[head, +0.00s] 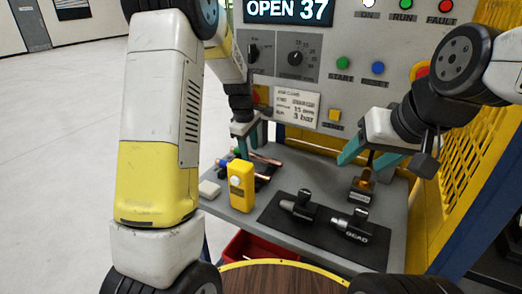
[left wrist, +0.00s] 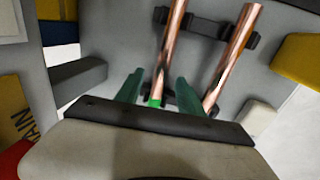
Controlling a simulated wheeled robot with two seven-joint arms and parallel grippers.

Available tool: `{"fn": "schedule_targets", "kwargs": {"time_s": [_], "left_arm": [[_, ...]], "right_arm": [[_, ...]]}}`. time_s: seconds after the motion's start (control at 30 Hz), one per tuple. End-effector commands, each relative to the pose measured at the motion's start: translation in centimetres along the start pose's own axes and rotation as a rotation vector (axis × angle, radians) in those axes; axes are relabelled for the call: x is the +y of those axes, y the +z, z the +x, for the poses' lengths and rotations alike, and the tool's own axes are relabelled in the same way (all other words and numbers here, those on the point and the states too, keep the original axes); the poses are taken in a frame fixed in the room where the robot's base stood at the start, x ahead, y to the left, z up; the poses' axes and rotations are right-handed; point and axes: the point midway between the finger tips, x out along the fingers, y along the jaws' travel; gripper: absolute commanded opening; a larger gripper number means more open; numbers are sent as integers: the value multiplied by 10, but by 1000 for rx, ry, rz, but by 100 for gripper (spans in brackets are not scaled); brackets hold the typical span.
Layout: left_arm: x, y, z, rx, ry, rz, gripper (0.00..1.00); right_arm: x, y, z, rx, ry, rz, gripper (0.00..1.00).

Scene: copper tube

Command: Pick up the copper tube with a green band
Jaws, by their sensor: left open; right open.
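The copper tube with a green band (left wrist: 172,50) lies in a dark rack in the left wrist view, its green band (left wrist: 155,102) close to my gripper. My left gripper (left wrist: 158,92) is open, with one teal finger on each side of this tube near the band; I cannot tell whether they touch it. In the head view my left gripper (head: 249,136) is over the rack end of the bench, partly hiding the tubes (head: 266,159). My right gripper (head: 364,162) is open and empty above the right side of the bench.
A second copper tube (left wrist: 232,55) lies close beside the banded one. A yellow device (head: 240,185) and a white block (head: 209,189) stand near the rack. A black mat (head: 275,213) bears dark tools. An amber-topped fixture (head: 362,184) stands below my right gripper. The machine panel rises behind.

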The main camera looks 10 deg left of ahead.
Motion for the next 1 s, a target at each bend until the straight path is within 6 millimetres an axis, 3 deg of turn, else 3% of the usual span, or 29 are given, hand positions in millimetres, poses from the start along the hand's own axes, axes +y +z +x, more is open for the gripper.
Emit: {"fn": "schedule_targets", "kwargs": {"time_s": [0.1,0.33,0.57,0.6,1.0], "left_arm": [[0,0,10,0,-1,0,45],[0,0,11,0,0,0,45],[0,0,10,0,0,0,2],[0,0,10,0,0,0,0],[1,0,8,1,2,1,0]], "right_arm": [[0,0,0,0,0,0,59],[0,0,0,0,0,0,59],[0,0,0,0,0,0,59],[0,0,0,0,0,0,59],[0,0,0,0,0,0,59]]}}
